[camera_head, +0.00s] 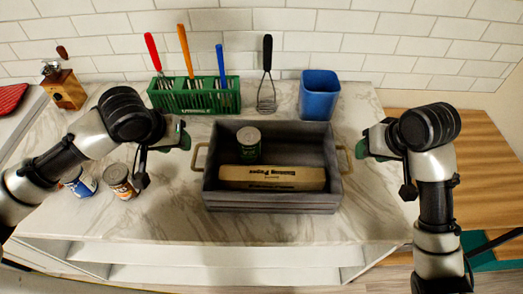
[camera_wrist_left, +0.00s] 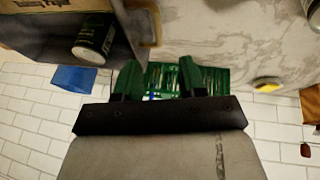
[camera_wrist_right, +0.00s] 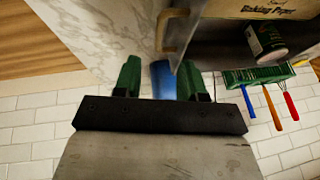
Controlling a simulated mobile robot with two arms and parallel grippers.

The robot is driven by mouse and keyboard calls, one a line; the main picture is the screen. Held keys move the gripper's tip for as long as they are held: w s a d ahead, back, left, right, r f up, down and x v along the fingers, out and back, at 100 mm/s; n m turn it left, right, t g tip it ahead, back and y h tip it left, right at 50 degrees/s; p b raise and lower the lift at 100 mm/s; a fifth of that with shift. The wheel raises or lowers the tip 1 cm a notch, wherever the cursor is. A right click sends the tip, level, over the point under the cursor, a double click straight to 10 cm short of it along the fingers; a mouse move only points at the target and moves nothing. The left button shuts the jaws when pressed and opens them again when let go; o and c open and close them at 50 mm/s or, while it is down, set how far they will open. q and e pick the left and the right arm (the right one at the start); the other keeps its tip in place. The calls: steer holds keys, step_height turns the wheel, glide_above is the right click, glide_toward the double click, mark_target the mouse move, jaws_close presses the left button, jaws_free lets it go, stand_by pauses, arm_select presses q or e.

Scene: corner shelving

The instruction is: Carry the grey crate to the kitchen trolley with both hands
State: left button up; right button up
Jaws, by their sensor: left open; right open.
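The grey crate (camera_head: 270,209) stands on the marble counter, with a dark green can (camera_head: 248,143) and a baking paper box (camera_head: 272,178) inside. It has a light handle on each end, left (camera_head: 198,157) and right (camera_head: 346,158). My left gripper (camera_head: 184,136) is open and empty, just left of the left handle and apart from it. My right gripper (camera_head: 362,144) is open and empty, just right of the right handle. The right handle also shows in the right wrist view (camera_wrist_right: 167,36), beyond the fingertips. No kitchen trolley is clearly identifiable.
Two cans, blue-white (camera_head: 79,182) and orange-labelled (camera_head: 120,181), stand at left, near a grinder (camera_head: 64,87). A striped wooden surface (camera_head: 485,170) lies right.

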mark_target(195, 153)
arm_select(q)
steer(key=x, duration=1)
steer(key=shift+d+f, duration=0.15)
arm_select(e)
steer(key=x, duration=1)
steer(key=shift+w+f, duration=0.1)
steer(key=shift+f, duration=0.1)
arm_select(q)
jaws_close()
arm_select(e)
jaws_close()
steer(key=shift+r, duration=0.15)
